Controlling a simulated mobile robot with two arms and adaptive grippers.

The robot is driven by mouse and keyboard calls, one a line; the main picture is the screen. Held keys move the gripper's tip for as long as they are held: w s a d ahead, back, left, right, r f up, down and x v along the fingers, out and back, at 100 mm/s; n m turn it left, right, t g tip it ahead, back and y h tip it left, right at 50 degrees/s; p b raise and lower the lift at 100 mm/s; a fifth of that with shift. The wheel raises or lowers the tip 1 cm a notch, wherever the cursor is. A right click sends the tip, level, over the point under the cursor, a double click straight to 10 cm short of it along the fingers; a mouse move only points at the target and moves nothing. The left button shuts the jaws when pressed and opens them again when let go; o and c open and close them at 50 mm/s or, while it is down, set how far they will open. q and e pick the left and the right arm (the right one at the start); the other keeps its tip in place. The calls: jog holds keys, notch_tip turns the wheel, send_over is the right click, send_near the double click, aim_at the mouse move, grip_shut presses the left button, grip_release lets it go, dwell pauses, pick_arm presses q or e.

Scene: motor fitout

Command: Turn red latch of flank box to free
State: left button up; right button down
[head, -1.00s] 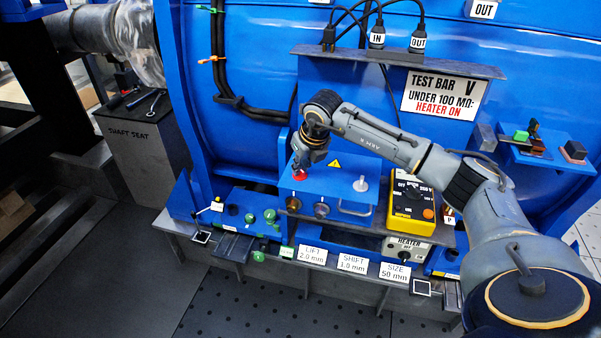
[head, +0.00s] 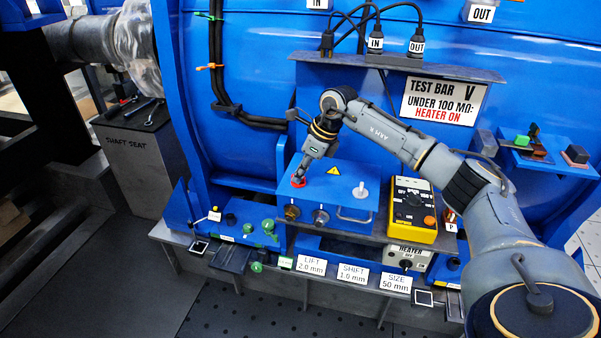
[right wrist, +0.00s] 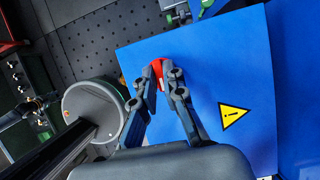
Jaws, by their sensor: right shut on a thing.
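The flank box (head: 338,193) is a blue box with a yellow warning triangle on its lid, on a shelf against the large blue motor housing. Its red latch (head: 298,182) is at the lid's left side. My right gripper (head: 299,178) points down at it and is shut on it. In the right wrist view, the red latch (right wrist: 158,70) shows between the two fingertips (right wrist: 160,74). The fingers hide part of the latch, and I cannot tell its exact angle. My left gripper is not in view.
A white-topped knob (head: 360,191) and a handle (head: 354,217) are on the box. A yellow tester (head: 412,210) stands close on its right. Labelled plates such as LIFT (head: 312,265) line the front edge. Black cables (head: 352,30) hang above.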

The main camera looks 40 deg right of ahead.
jog(key=shift+r, duration=0.1)
dwell(0.3)
jog(key=c, duration=1.4)
grip_release()
jog(key=v, duration=1.2)
jog(key=shift+w+d, duration=0.1)
jog(key=shift+w, duration=0.05)
